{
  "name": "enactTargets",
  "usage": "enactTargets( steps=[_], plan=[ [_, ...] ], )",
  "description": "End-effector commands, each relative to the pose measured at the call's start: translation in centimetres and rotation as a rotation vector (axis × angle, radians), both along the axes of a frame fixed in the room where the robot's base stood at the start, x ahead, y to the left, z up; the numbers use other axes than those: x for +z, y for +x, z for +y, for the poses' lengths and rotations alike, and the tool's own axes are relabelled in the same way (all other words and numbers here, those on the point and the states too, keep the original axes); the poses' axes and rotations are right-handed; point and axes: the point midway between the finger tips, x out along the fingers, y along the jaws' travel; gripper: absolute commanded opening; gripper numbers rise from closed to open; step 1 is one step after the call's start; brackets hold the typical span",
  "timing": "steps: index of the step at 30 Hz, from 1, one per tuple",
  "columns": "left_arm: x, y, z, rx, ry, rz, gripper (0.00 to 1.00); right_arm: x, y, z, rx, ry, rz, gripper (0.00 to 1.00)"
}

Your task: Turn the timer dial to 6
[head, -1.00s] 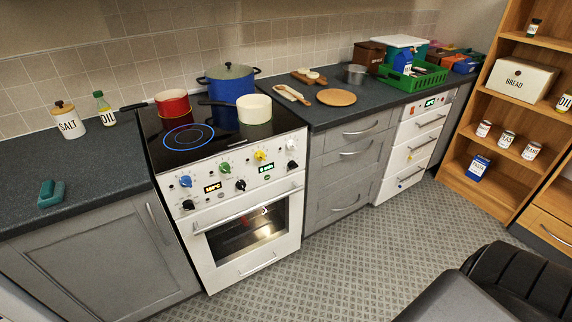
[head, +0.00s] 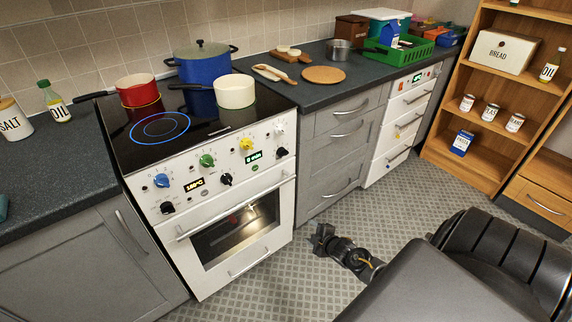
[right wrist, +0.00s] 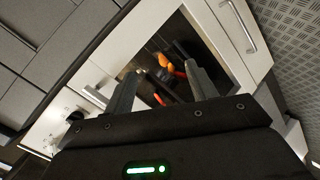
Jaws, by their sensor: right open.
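The white oven (head: 235,215) stands left of centre in the head view. Its panel has a temperature display (head: 194,184) reading about 180°C and a green timer display (head: 254,155) that seems to read 0 min. A black dial (head: 282,152) sits right of the timer display and another black dial (head: 226,179) sits left of it; I cannot tell which one is the timer dial. My right gripper (head: 321,238) is low over the floor, right of the oven and apart from it. In the right wrist view its fingers (right wrist: 162,72) are open and empty, facing the oven window. My left gripper is out of view.
Blue, green, yellow and white knobs line the panel's upper row. A red pan (head: 138,91), a blue pot (head: 203,62) and a white pan (head: 234,91) stand on the hob. The oven door handle (head: 235,208) juts out below the dials. Floor before the oven is clear.

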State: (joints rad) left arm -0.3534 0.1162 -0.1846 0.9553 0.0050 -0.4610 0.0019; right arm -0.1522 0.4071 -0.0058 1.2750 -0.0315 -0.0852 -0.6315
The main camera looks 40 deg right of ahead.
Motion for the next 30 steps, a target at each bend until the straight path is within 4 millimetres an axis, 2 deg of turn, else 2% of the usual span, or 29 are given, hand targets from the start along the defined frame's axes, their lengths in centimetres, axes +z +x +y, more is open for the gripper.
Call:
enactTargets(
  steps=[1,3,6,9,10,13,20,30],
  plan=[
    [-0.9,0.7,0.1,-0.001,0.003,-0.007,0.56,3.7,3.0,-1.3,0.054,-0.090,-0.099,0.57],
    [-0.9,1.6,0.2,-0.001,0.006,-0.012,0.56,9.2,5.9,-2.3,0.116,-0.209,-0.213,0.57],
    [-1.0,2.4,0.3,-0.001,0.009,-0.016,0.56,15.5,8.3,-3.0,0.177,-0.352,-0.336,0.57],
    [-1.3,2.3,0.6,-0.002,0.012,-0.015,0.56,19.5,9.5,-3.8,0.213,-0.456,-0.420,0.57],
    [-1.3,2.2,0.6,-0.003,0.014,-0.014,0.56,20.3,9.7,-3.9,0.220,-0.477,-0.436,0.57],
    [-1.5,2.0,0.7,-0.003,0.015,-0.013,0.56,21.6,10.0,-4.3,0.232,-0.517,-0.466,0.57],
    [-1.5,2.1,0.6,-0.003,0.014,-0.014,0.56,21.8,11.0,-4.4,0.230,-0.520,-0.470,0.57],
    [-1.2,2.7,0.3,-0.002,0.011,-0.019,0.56,21.7,17.0,-4.5,0.228,-0.518,-0.470,0.57]
  ],
)
